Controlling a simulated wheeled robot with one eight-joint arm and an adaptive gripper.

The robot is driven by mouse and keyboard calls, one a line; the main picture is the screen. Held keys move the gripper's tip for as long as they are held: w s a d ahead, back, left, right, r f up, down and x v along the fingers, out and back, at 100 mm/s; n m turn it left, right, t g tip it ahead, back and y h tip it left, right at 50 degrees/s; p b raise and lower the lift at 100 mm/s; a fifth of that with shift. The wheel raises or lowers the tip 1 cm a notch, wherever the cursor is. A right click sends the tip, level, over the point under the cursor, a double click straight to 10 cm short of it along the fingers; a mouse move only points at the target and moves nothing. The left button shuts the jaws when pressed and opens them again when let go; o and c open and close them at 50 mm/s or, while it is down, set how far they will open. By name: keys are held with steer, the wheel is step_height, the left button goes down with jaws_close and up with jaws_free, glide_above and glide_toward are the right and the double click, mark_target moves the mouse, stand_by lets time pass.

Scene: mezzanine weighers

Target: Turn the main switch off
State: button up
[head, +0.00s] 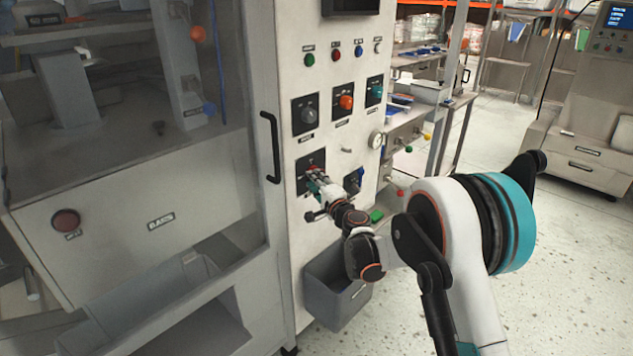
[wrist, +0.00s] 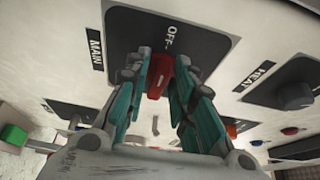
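The main switch is a red handle (wrist: 159,76) on a dark plate (wrist: 205,42) marked MAIN and OFF in the wrist view. The handle sits between my two fingertips, which close in along both its sides. My gripper (wrist: 163,72) appears shut on it, with little or no gap at the tips. The OFF mark lies just beyond the handle; the ON mark and the handle's exact angle are hidden by the fingers. In the head view my gripper (head: 314,181) reaches the lower left of the grey control panel and covers most of the switch.
A grey bin (head: 336,290) hangs below my gripper. A black door handle (head: 270,147) stands close on the left. Open floor lies right.

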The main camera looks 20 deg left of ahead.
stand_by(0.3)
steer(key=v, duration=1.2)
steer(key=shift+r, duration=0.1)
